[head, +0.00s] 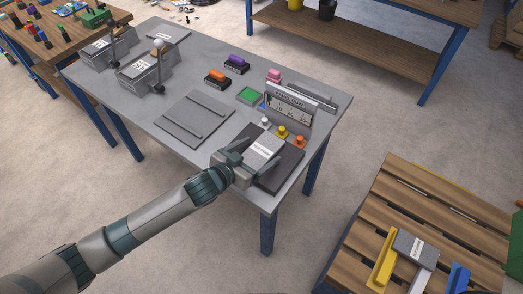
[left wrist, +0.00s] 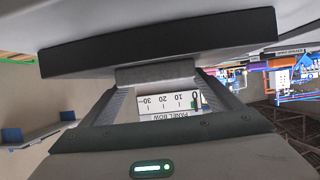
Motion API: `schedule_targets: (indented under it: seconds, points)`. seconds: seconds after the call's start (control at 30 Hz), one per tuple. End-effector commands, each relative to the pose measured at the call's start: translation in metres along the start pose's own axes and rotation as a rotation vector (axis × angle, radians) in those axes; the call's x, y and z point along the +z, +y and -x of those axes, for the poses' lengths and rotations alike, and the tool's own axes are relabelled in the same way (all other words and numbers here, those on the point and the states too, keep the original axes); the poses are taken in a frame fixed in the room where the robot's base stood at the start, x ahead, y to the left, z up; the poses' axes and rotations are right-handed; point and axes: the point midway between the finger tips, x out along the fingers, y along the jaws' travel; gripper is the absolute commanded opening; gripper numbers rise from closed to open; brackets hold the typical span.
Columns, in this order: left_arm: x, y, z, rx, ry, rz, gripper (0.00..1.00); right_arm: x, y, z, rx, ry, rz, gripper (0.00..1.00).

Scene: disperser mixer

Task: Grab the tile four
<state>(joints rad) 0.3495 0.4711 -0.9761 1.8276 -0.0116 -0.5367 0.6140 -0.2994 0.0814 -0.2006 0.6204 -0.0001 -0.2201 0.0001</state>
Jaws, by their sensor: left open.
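A grey tile block (head: 265,147) with a white label lies on a dark plate (head: 283,172) at the table's front right corner; the label is too small to read, so I cannot tell if it is tile four. My left gripper (head: 243,160) is open at the block's near left end. In the left wrist view, which is upside down, the grey block (left wrist: 155,73) shows between the open fingers (left wrist: 155,95), with the dark plate (left wrist: 160,45) above it in the picture. I cannot tell whether the fingers touch it. My right gripper is out of view.
A panel sign (head: 290,105) stands behind the block, with small white, yellow and orange knobs (head: 282,132) before it. A ridged grey plate (head: 195,120) lies left. Lever boxes (head: 145,70) stand farther left. A pallet (head: 400,195) at right holds another labelled grey block (head: 415,245).

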Motion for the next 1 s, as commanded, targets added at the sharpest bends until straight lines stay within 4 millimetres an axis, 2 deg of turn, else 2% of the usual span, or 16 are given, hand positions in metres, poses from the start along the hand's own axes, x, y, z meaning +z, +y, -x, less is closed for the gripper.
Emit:
schedule_targets:
  seconds: [0.33,0.5,0.6,0.87,1.0]
  points:
    - [0.0,0.0,0.0,0.0,0.0,0.0,0.84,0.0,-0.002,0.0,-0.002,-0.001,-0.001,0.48]
    - [0.0,0.0,0.0,0.0,0.0,0.0,0.44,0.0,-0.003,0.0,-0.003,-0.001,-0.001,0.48]
    - [-0.002,0.0,0.001,0.001,0.004,0.0,0.24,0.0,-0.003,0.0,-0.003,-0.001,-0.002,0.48]
    - [-0.003,0.0,0.001,0.001,0.004,0.0,0.24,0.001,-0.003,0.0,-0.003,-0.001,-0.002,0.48]
    - [-0.01,0.0,0.003,0.001,0.007,-0.001,0.24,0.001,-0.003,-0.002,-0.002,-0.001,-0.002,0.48]
